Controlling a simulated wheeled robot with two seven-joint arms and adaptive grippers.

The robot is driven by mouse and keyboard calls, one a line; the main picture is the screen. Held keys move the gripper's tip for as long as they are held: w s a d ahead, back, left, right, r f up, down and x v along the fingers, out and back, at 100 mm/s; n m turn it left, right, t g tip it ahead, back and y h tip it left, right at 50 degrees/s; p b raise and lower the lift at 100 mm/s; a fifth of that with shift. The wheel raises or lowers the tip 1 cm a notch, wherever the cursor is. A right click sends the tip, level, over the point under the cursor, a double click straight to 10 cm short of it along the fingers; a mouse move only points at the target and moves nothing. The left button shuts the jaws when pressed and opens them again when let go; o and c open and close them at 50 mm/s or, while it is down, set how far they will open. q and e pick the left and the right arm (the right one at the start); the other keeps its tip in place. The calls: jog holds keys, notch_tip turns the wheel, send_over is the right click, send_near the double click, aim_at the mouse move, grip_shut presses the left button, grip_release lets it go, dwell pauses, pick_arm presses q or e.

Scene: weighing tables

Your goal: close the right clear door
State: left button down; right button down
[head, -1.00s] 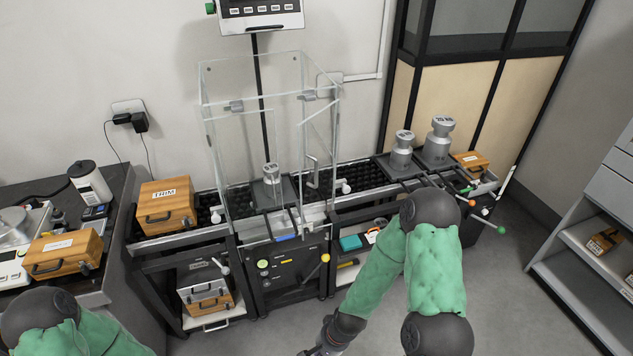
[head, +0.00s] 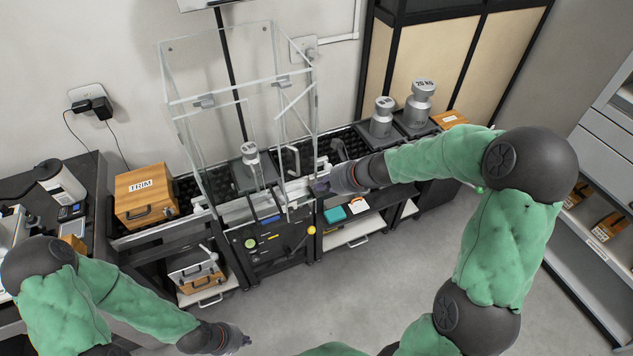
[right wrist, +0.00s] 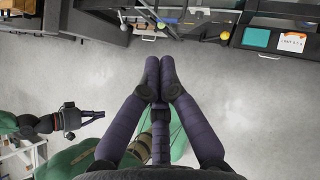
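The right clear door (head: 297,128) is a glass panel at the right of the clear weighing case (head: 190,140). Its upper edge slants across the case's right part, so it looks ajar; the exact angle is hard to tell. A pale upright handle (head: 292,160) shows there. My right gripper (head: 322,184) is by the case's lower right corner; contact with the door cannot be told. Its fingertips (right wrist: 160,75) come together with nothing between them in the right wrist view. My left gripper (head: 246,341) is low at the front, empty, fingers together, away from the case.
A steel weight (head: 250,153) stands inside the case. Larger weights (head: 420,105) stand on the bench to the right. A wooden TRIM box (head: 146,194) is left of the case. A yellow-knobbed lever (head: 311,230) sticks out below. The floor in front is clear.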

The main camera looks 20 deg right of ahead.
aim_at(285, 182)
jog(key=shift+w+a+f+b, duration=0.4)
jog(key=shift+w+a+f, duration=0.6)
jog(key=shift+w, duration=0.3)
jog(key=shift+w+a+f+b, duration=0.35)
jog(key=shift+w+a+f, duration=0.6)
jog(key=shift+w, duration=0.35)
jog(key=shift+w+a+f+b, duration=0.4)
jog(key=shift+w+a+f, duration=0.6)
jog(key=shift+w, duration=0.3)
jog(key=shift+w+a+m+t+h+b, duration=0.3)
jog(key=shift+w+a+m+h+b, duration=0.2)
jog(key=shift+w+a+m+b, duration=0.3)
jog(key=w+a+m+h+b, duration=0.1)
jog(key=w+a+m+h, duration=0.1)
jog(key=w+m, duration=0.1)
jog(key=w+a+m+t+h+b, duration=0.1)
jog(key=w+a+m+h, duration=0.1)
jog(key=w, duration=0.4)
jog(key=shift+a+m, duration=0.25)
jog(key=shift+m, duration=0.15)
jog(key=shift+s+d, duration=0.1)
